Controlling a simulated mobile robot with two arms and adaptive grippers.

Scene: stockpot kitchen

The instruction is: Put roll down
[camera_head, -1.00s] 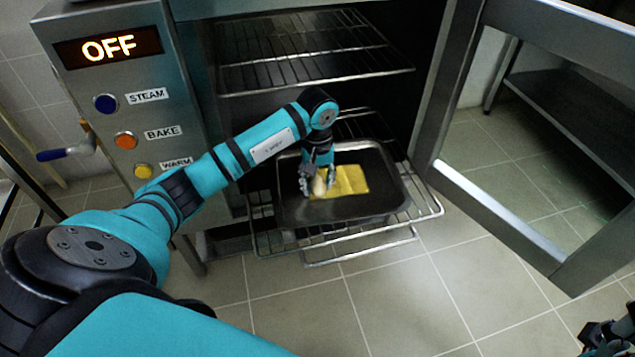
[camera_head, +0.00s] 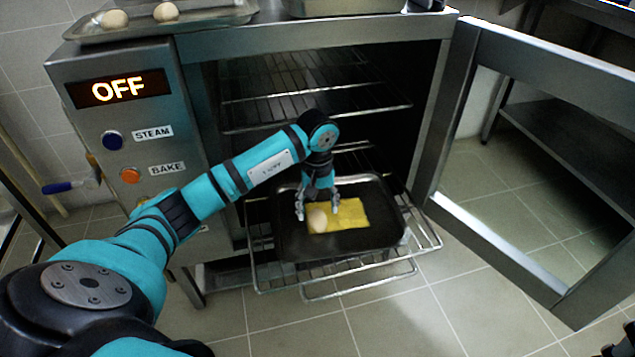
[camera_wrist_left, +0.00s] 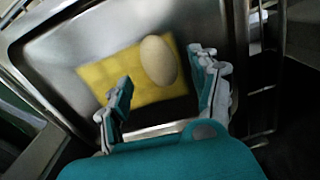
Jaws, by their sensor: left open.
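A pale oval roll (camera_head: 317,220) lies on a yellow sheet (camera_head: 350,214) in a dark metal tray (camera_head: 375,238). The roll (camera_wrist_left: 158,61) also shows in the left wrist view, at the right part of the yellow sheet (camera_wrist_left: 105,72). My left gripper (camera_head: 317,205) is over the tray, right by the roll. In the left wrist view its fingers (camera_wrist_left: 165,95) are spread apart, with the roll beyond the gap and nothing held. My right gripper cannot be made out; only a dark bit shows at the bottom right edge of the head view.
The tray rests on a pulled-out wire rack (camera_head: 262,270) of the oven. Empty racks (camera_head: 300,100) are above it. The oven door (camera_head: 545,240) stands open at right. A tray with rolls (camera_head: 165,12) sits on top of the oven, whose display (camera_head: 118,88) reads OFF.

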